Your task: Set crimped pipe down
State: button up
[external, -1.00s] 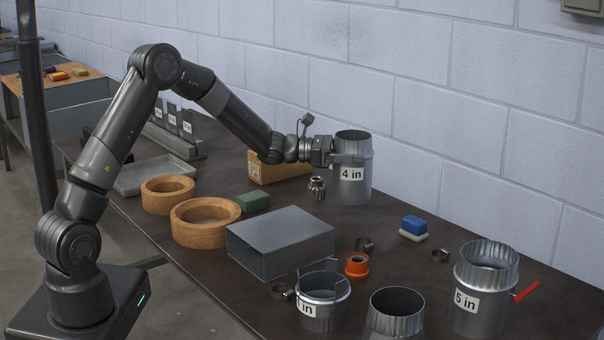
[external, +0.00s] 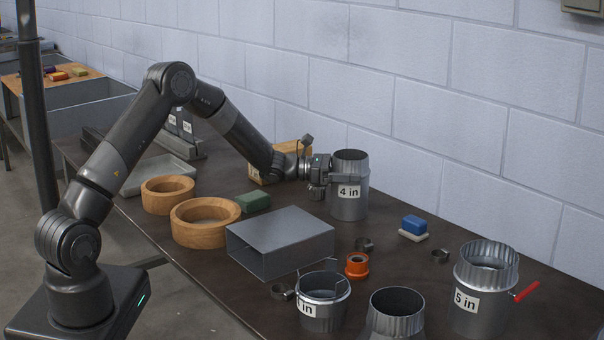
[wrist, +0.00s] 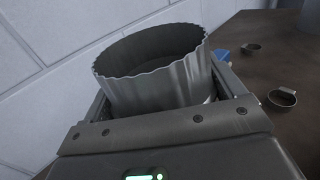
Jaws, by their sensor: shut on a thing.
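The crimped pipe (external: 349,205) is a grey metal cylinder with a "4 in" label, upright near the wall side of the bench. In the wrist view its wavy crimped rim (wrist: 190,80) faces the camera. My gripper (external: 345,178) is shut on it from the left, with one jaw on each side of its body; the jaws also show in the wrist view (wrist: 165,100). The pipe's base is at or just above the bench top (external: 390,275); I cannot tell whether it touches. The lower part is hidden in the wrist view.
A rectangular duct (external: 280,240) and two wooden rings (external: 205,235) lie to the left. An orange ring (external: 356,267), small clamps (external: 365,245) and a blue block (external: 413,224) lie nearby. A "5 in" pipe (external: 485,310) and other pipes stand in front. The block wall is behind.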

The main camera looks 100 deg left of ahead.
jog(key=o, duration=0.9)
jog(key=shift+f, duration=0.1)
jog(key=shift+s+r, duration=0.1)
jog(key=shift+r, duration=0.1)
jog(key=s, duration=1.1)
jog(key=shift+s, duration=0.4)
